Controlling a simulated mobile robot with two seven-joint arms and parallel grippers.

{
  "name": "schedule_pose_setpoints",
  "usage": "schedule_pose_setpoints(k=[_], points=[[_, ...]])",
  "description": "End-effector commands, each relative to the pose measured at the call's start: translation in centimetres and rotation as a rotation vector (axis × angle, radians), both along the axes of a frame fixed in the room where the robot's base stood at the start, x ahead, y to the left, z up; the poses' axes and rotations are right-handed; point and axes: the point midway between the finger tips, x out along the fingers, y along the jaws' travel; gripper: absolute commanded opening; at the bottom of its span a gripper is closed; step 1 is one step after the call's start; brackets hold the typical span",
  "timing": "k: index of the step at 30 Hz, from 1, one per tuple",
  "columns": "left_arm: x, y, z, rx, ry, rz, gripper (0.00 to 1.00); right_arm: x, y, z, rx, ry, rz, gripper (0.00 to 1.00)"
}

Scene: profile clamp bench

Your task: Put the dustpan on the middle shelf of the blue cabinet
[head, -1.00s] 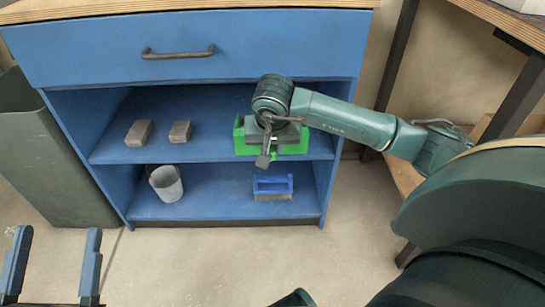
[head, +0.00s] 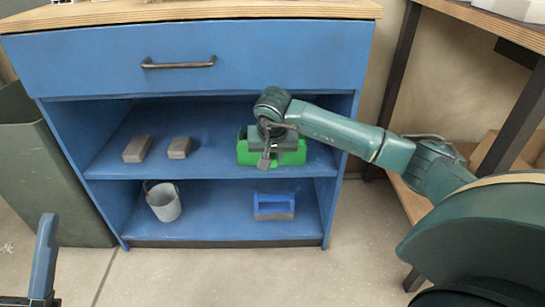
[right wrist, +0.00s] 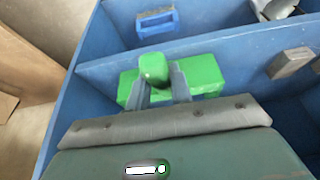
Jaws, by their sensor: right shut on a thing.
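The green dustpan (head: 289,158) is inside the blue cabinet (head: 190,95), at the right part of the middle shelf (head: 205,166). My right gripper (head: 268,137) reaches in from the right, in front of and above it. In the right wrist view, the gripper's two fingers (right wrist: 163,85) are shut on the dustpan's upright green handle (right wrist: 153,66). The dustpan body (right wrist: 206,72) spreads out to both sides behind the fingers. Whether its underside touches the shelf cannot be told. My left gripper (head: 35,275) is at the lower left, empty, partly cut off by the frame; one finger shows.
Two grey-brown blocks (head: 137,149) (head: 179,147) lie on the middle shelf's left part. A dark bin (head: 40,170) stands left; a table leg (head: 392,90) stands right.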

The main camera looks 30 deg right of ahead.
Motion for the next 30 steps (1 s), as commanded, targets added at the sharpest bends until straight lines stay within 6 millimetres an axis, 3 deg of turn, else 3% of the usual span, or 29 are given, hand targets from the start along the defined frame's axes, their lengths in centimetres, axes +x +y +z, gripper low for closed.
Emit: schedule_pose_setpoints(k=[12, 13, 21, 26, 30], points=[[-0.03, 0.01, 0.09, 0.0, -0.002, 0.0, 0.63, 0.11, -0.01, 0.21, 0.0, -0.006, 0.0, 0.0], [-0.03, 0.01, 0.09, 0.0, -0.002, 0.0, 0.63, 0.11, -0.01, 0.21, 0.0, -0.006, 0.0, 0.23], [-0.01, 0.0, 0.06, 0.0, -0.001, 0.0, 0.63, 0.03, 0.0, 0.09, 0.0, -0.002, 0.0, 0.45], [-0.01, 0.0, 0.04, 0.001, 0.0, 0.001, 0.63, 0.01, 0.0, 0.04, -0.001, -0.001, 0.0, 0.47], [0.01, 0.0, 0.01, 0.0, 0.001, 0.0, 0.63, -0.09, 0.02, -0.17, 0.0, 0.005, 0.0, 0.57]])
